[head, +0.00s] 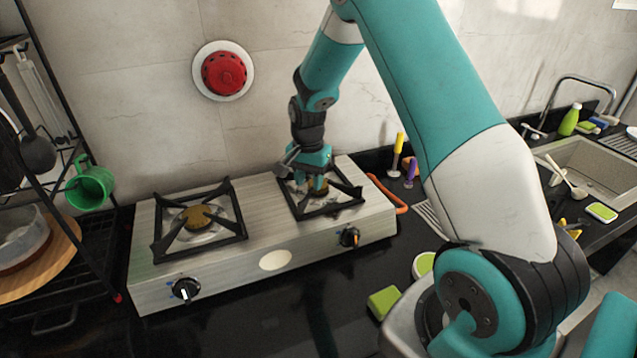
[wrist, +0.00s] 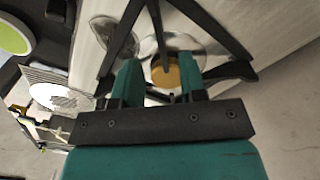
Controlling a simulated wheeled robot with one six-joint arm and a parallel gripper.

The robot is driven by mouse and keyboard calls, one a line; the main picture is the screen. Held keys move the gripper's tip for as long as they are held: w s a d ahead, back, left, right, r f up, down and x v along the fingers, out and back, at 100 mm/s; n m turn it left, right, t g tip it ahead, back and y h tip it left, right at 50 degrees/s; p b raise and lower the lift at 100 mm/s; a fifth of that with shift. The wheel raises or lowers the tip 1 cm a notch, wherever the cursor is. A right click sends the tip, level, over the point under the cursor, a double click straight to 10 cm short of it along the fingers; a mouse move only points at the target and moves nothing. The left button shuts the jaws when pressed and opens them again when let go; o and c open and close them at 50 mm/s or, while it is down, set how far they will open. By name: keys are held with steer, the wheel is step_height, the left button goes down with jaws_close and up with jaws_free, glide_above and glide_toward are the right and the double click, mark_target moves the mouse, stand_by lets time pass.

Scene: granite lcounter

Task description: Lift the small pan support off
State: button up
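The stove has two black square pan supports. The right one (head: 335,209) looks a little smaller than the left one (head: 200,249), and each sits flat around its burner. My gripper (head: 317,183) points down over the middle of the right support, partly hiding it and its burner. In the wrist view, my gripper (wrist: 160,64) has its two teal fingers apart, with the brass burner cap (wrist: 172,76) showing between them. Black bars of the support (wrist: 211,30) run beyond and beside the fingers. Whether a finger touches a bar cannot be told.
The steel stove (head: 215,270) has two front knobs, the right one (head: 348,237) near the support. An orange curved handle (head: 388,195) lies at its right side. A rack with a green mug (head: 90,187) stands left; the wall is close behind. A sink (head: 590,165) is far right.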

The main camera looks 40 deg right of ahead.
mark_target(309, 192)
steer(key=shift+w+d+f+p, duration=0.1)
steer(key=shift+f+p, duration=0.6)
steer(key=shift+f, duration=0.7)
steer(key=shift+w+d+f+p, duration=0.1)
steer(key=shift+f+p, duration=0.55)
steer(key=shift+f, duration=0.75)
jaws_close()
